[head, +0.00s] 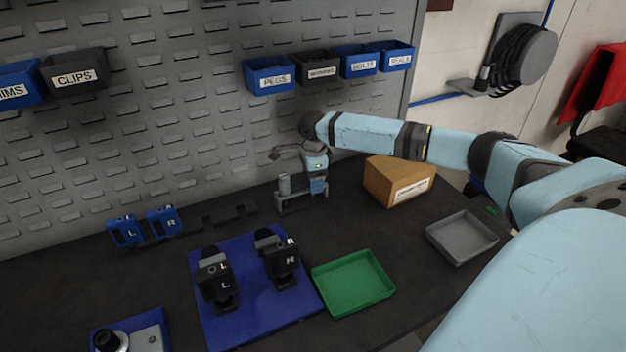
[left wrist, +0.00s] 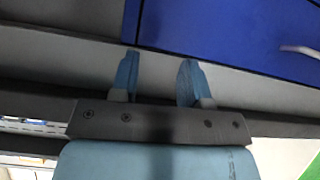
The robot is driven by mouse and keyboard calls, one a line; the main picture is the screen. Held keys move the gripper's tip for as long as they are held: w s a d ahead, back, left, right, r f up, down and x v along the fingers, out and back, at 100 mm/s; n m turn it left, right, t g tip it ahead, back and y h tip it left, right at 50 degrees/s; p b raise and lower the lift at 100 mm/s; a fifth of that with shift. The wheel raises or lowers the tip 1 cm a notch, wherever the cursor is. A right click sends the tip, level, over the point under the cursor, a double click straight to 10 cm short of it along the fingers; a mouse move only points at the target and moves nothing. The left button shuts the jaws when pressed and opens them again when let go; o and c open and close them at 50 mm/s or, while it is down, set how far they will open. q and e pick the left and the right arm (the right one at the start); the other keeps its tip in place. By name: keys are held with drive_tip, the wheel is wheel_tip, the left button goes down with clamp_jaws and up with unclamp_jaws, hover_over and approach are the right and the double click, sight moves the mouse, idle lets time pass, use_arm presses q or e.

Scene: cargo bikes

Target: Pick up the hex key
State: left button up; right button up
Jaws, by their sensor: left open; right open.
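I cannot make out a hex key in either view. My right gripper (head: 317,188) hangs over the back of the dark bench in the head view. It is open, and its fingertips are small and hard to make out. It is beside a grey upright fixture (head: 284,186); I cannot tell whether they touch. My left gripper (left wrist: 159,75) is open and empty in the left wrist view, with its two light blue fingers apart in front of a grey surface and a blue drawer front (left wrist: 230,35). It does not show in the head view.
A blue mat (head: 238,325) carries two black units marked L and R. A green tray (head: 327,280), a grey tray (head: 462,257) and a cardboard box (head: 398,184) stand to the right. A dark notched rack (head: 230,213) and two blue blocks (head: 125,231) are at the back left.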

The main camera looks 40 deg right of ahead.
drive_tip(key=c, duration=1)
drive_tip(key=shift+r, duration=0.15)
